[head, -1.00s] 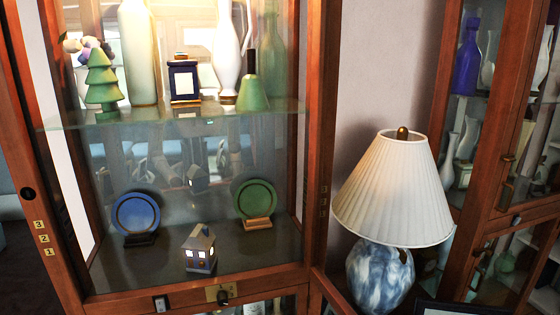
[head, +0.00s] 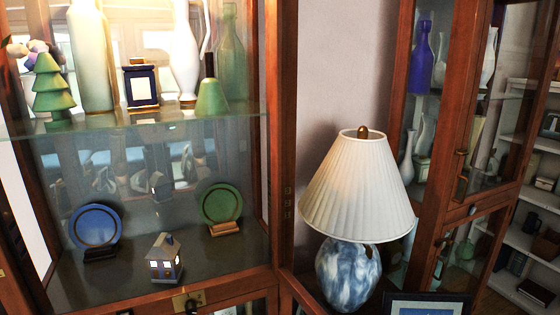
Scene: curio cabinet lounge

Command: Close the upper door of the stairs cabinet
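A wooden cabinet (head: 284,160) stands close on the left. Its upper compartment shows a glass shelf (head: 150,120), and I cannot tell whether a glass pane covers its front. A second wooden cabinet (head: 396,130) stands at the right, with a glazed upper door (head: 498,110) that has a brass handle (head: 461,172). I cannot tell from this view which one is the stairs cabinet, or whether that door is fully shut. Neither of my grippers is in view.
A lamp with a white pleated shade (head: 358,190) and blue-white base (head: 348,275) stands between the cabinets, near a picture frame (head: 428,304). The left cabinet holds a green tree (head: 52,90), a blue plate (head: 96,226), a green plate (head: 219,203) and a small house (head: 164,258).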

